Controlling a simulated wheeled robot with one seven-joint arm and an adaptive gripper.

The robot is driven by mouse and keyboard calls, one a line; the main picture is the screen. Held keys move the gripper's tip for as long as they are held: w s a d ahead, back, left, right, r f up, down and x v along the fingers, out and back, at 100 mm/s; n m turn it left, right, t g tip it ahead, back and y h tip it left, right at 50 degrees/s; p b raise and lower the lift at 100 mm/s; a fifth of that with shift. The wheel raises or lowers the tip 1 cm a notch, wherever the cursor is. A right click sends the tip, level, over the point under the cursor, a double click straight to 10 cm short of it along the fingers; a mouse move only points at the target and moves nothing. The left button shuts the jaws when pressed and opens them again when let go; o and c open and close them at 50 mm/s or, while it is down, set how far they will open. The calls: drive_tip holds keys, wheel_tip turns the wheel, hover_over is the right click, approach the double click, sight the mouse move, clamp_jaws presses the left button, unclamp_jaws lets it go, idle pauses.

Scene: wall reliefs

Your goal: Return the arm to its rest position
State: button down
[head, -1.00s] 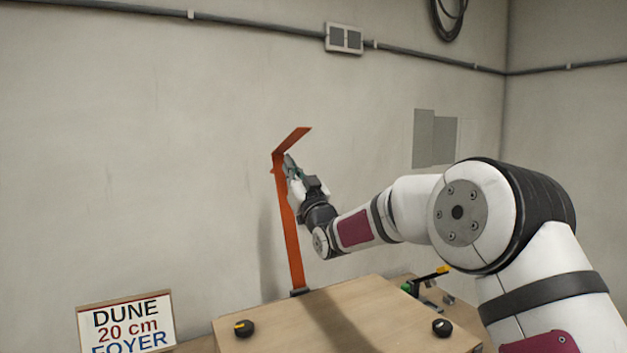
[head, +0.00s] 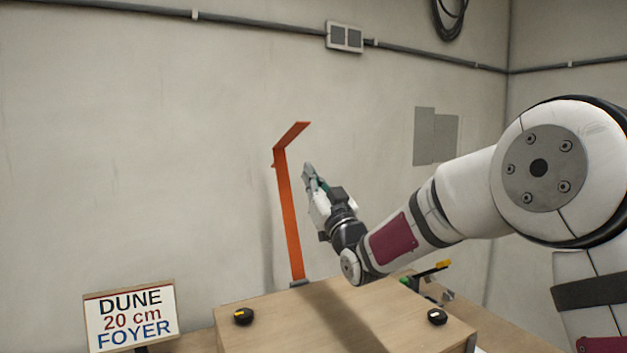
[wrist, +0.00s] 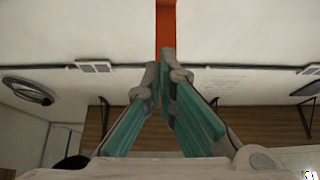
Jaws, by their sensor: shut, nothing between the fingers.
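My gripper (head: 308,170) is raised in front of the pale wall in the head view, to the right of an upright orange bracket (head: 289,220). A gap shows between them in that view. The bracket's top bends out to the right. In the wrist view my gripper (wrist: 161,65) has its fingertips together with nothing between them. An orange strip (wrist: 166,25) shows beyond the fingertips there. My arm reaches in from the right and is bent at the elbow.
A wooden box-like top (head: 330,320) with two black knobs (head: 243,316) (head: 437,316) lies below the arm. A sign reading "DUNE 20 cm FOYER" (head: 131,317) stands at left. Small tools (head: 430,285) lie behind the box at right. The wall area left of the bracket is clear.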

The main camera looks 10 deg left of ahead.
drive_tip(key=s+d+m+g+h+p, duration=0.3)
drive_tip(key=s+d+g+h+p, duration=0.35)
drive_tip(key=s+d+h, duration=0.9)
drive_tip(key=s+d+f+m+g+p, duration=0.1)
drive_tip(key=s+d+f+g, duration=0.2)
drive_tip(key=s, duration=0.9)
drive_tip(key=s+d+f+m+g+y+p, duration=0.1)
drive_tip(key=s+d, duration=0.4)
drive_tip(key=s, duration=0.7)
drive_tip(key=s+d+f+m+g+y+p, duration=0.1)
drive_tip(key=s+d+f+g, duration=0.3)
drive_tip(key=s, duration=0.7)
drive_tip(key=shift+s+d+f+m+g+p, duration=0.4)
drive_tip(key=shift+d+g+p, duration=0.1)
drive_tip(key=shift+g+p, duration=0.15)
